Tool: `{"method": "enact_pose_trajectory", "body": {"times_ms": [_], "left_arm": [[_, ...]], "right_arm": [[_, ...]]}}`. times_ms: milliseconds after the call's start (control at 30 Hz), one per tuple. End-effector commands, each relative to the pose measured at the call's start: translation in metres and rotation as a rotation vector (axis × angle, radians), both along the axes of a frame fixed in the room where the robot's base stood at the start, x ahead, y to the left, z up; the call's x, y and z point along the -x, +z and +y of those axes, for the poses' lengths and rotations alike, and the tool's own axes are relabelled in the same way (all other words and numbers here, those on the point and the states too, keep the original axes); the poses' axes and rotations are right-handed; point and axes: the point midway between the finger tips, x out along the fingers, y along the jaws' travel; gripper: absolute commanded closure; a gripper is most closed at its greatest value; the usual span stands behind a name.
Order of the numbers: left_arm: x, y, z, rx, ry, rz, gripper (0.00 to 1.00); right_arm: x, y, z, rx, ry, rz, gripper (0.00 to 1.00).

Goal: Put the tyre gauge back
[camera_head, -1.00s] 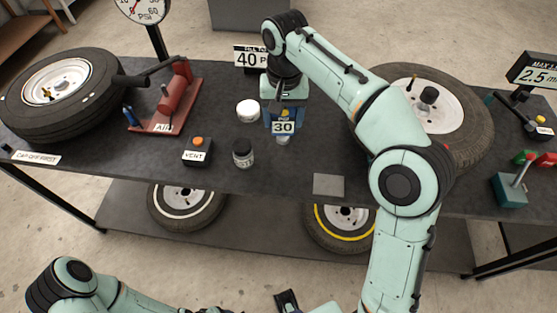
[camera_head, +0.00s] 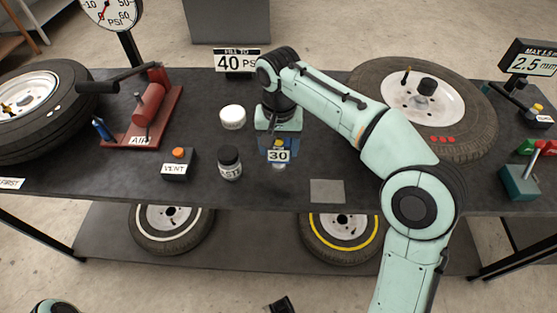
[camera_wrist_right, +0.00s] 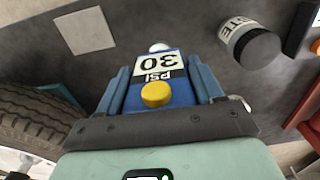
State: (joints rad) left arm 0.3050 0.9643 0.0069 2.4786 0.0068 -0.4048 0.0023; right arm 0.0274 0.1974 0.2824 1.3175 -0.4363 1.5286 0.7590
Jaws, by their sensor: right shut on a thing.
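The tyre gauge (camera_head: 278,156) is a small blue body with a display reading 30 PSI. In the right wrist view the gauge (camera_wrist_right: 155,75) shows a yellow button and a pale tip at its far end. My right gripper (camera_head: 279,140) is shut on it, with blue fingers along both sides. The gauge is over the middle of the dark bench; I cannot tell whether it touches the top. A grey square pad (camera_head: 327,191) lies to its front right. A dark piece at the bottom edge, probably my left gripper (camera_head: 281,305), is mostly cut off.
The red air pump (camera_head: 150,105) and a tyre (camera_head: 65,115) are farther left. Another tyre (camera_head: 465,135) lies right, near my right arm.

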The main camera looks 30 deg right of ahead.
Motion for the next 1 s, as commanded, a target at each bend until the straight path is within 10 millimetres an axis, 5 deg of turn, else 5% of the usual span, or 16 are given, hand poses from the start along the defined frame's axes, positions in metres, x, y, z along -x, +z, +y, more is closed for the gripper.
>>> {"method": "enact_pose_trajectory", "body": {"times_ms": [400,767,800,867,1000], "left_arm": [[-0.004,-0.011,0.0,-0.002,0.003,-0.016,0.36],[-0.005,-0.011,0.0,-0.002,0.004,-0.018,0.36],[-0.005,-0.011,0.0,-0.002,0.004,-0.018,0.36],[-0.005,-0.011,0.0,-0.002,0.004,-0.018,0.36],[-0.005,-0.011,0.0,-0.002,0.004,-0.018,0.36]], "right_arm": [[0.0,-0.046,-0.001,0.0,0.0,0.001,0.68],[0.0,-0.049,0.0,0.0,0.0,0.0,0.68],[0.0,-0.049,0.0,0.0,0.001,0.0,0.28],[0.0,-0.049,0.0,0.0,0.001,0.0,0.09],[0.0,-0.049,0.0,0.0,0.0,0.0,0.09]]}}
